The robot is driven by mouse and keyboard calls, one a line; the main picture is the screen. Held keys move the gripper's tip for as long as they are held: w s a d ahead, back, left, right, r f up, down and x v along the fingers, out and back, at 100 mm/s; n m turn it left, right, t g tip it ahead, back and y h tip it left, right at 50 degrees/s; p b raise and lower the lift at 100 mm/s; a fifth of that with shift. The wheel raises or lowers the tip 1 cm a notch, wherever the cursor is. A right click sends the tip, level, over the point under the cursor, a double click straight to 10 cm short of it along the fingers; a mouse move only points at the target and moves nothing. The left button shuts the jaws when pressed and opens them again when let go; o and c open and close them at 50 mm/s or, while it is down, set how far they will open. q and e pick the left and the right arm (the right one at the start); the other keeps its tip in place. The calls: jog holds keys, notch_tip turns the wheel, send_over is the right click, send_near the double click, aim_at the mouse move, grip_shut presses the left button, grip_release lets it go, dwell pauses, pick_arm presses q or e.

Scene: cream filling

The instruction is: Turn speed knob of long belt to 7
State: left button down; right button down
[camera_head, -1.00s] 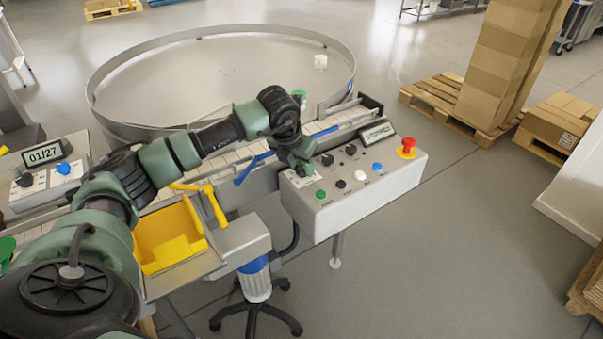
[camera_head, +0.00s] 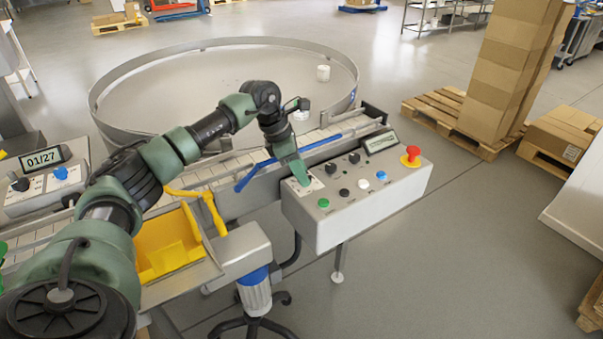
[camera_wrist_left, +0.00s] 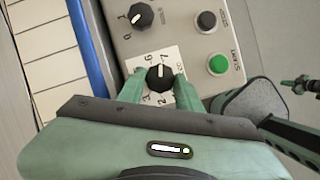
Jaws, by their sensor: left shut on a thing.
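The speed knob (camera_wrist_left: 160,77) is a round black knob on a white dial plate (camera_wrist_left: 147,61) printed with numbers. In the left wrist view the fingers of my left gripper (camera_wrist_left: 159,88) are on both sides of it, shut on it. A pale mark shows on the knob, but the exact number it points to is hard to read. In the head view my left gripper (camera_head: 304,180) reaches down to the left end of the grey control box (camera_head: 345,218) and hides most of this knob. My right gripper is not in view.
Beside the knob are another black knob (camera_wrist_left: 141,15), a black button (camera_wrist_left: 206,21) and a green button (camera_wrist_left: 218,64). A red emergency button (camera_head: 411,155) and a small display (camera_head: 381,142) are on the box's right. The conveyor with a blue rail (camera_head: 318,143) runs behind.

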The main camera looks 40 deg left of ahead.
pick_arm(q)
jog(key=shift+a+m+g, duration=0.1)
jog(key=shift+m+g, duration=0.3)
jog(key=shift+m, duration=0.7)
jog(key=c, duration=1)
grip_release()
jog(key=shift+o, duration=0.2)
jog(key=shift+h, duration=0.3)
jog(key=v, duration=0.7)
jog(key=shift+r+b, duration=0.35)
jog(key=shift+b, duration=0.1)
jog(key=shift+a, duration=0.1)
